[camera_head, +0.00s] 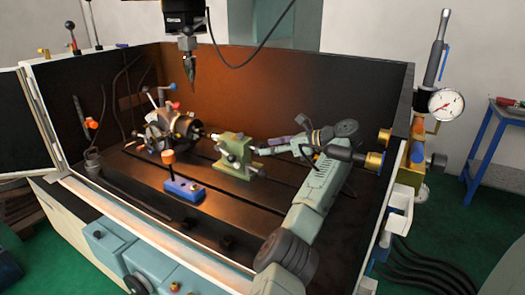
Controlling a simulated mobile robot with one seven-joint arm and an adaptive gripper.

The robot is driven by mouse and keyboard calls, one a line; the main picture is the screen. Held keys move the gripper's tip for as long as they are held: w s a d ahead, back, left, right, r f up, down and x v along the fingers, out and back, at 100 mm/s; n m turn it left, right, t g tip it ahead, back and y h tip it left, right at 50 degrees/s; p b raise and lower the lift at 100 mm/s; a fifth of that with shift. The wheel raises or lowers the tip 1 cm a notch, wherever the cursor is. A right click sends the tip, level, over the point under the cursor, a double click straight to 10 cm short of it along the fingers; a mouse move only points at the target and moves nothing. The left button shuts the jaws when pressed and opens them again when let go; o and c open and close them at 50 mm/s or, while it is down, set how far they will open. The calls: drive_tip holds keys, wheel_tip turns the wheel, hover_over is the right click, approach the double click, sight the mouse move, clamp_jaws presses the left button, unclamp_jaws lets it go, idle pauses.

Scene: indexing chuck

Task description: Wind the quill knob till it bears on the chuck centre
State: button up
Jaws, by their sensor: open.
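The indexing chuck (181,124) sits on the dark machine bed, with its face toward the right. A pale green tailstock (236,152) stands to its right, and its quill side faces the chuck. The quill knob is too small to make out clearly on the tailstock's right side, close to my gripper. I cannot tell whether the quill's tip touches the chuck centre. My gripper (266,150) comes in from the right, level with the tailstock, with its fingertips close to the tailstock's right end. It is open; I cannot tell whether it surrounds the knob.
A blue block with an orange-topped handle (184,189) stands on the bed in front of the chuck. A spindle with a tool (189,62) hangs above. The enclosure's right wall (400,125) stands beside my arm. A dial gauge (446,104) is outside it.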

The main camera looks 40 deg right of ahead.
drive_tip(key=v, duration=0.3)
drive_tip(key=shift+w, duration=0.1)
idle(0.4)
